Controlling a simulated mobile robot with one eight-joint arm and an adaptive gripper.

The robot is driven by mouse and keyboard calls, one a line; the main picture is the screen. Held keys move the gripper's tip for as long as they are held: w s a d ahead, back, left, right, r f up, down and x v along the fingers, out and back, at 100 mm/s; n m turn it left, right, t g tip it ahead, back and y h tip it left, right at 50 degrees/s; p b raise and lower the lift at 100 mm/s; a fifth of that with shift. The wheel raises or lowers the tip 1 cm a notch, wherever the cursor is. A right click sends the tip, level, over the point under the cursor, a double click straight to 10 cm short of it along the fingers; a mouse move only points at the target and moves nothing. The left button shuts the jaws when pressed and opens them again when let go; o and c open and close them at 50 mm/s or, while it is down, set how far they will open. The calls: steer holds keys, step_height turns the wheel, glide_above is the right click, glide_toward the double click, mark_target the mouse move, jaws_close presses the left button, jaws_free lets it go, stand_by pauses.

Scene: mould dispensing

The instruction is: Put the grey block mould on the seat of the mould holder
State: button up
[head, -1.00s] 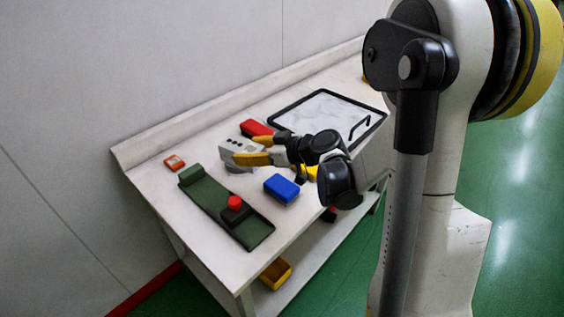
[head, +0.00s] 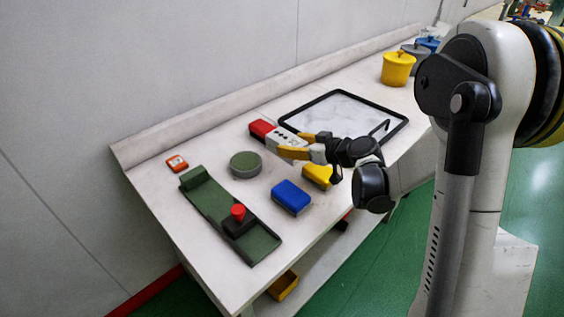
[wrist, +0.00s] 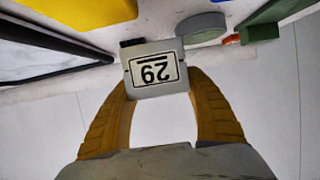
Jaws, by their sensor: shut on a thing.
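The grey block mould (head: 281,135) is between the yellow fingers of my gripper (head: 294,144), near the red block in the head view. In the wrist view the mould (wrist: 138,93) shows a label reading 29, upside down, and my gripper (wrist: 160,84) is shut on it from both sides. It appears raised off the table. The long green holder (head: 208,203) lies at the left of the table, with a raised end and a red knob (head: 238,212) on a dark base. The mould is apart from it, to its right.
A red block (head: 262,129) is close behind the mould. A blue block (head: 291,197) and a yellow block (head: 317,174) lie towards the front edge. A black-framed tray (head: 402,127) is to the right, lidded pots (head: 397,70) beyond. An orange item (head: 177,163) is far left.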

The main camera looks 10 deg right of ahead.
steer(key=x, duration=0.3)
steer(key=shift+a+f+b, duration=0.2)
steer(key=shift+f+b, duration=0.2)
steer(key=shift+f, duration=0.05)
step_height(320, 180, down, 4)
steer(key=shift+f+b, duration=0.1)
steer(key=shift+b, duration=1.15)
steer(key=shift+r, duration=0.2)
steer(key=shift+f, duration=0.15)
steer(key=o, duration=1.4)
